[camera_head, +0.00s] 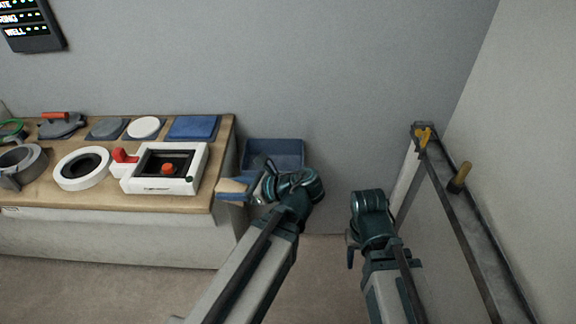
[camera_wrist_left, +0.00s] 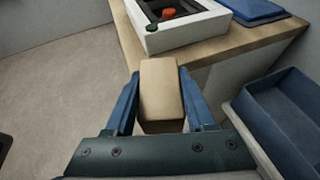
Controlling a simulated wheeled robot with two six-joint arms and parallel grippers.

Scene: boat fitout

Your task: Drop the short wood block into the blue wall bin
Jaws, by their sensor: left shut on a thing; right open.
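The short wood block (camera_wrist_left: 160,88) is pale tan and sits between the blue fingers of my left gripper (camera_wrist_left: 160,100) in the left wrist view. In the head view the block (camera_head: 236,185) shows at the bench's right end, with my left gripper (camera_head: 245,188) shut on it. The blue wall bin (camera_head: 275,147) is on the grey wall just right of the bench, its lower part hidden by my left arm. In the left wrist view the bin (camera_wrist_left: 285,122) lies to the right of the block, apart from it. My right gripper (camera_head: 352,248) is open, low at the centre right, mostly hidden.
The wooden bench (camera_head: 225,150) holds a white framed box (camera_head: 196,180) with a red knob, a white ring (camera_head: 62,178), a blue pad (camera_head: 193,127) and several discs. A grey ledge (camera_head: 485,245) with a yellow clamp (camera_head: 424,138) and a wood-handled tool (camera_head: 460,176) stands right.

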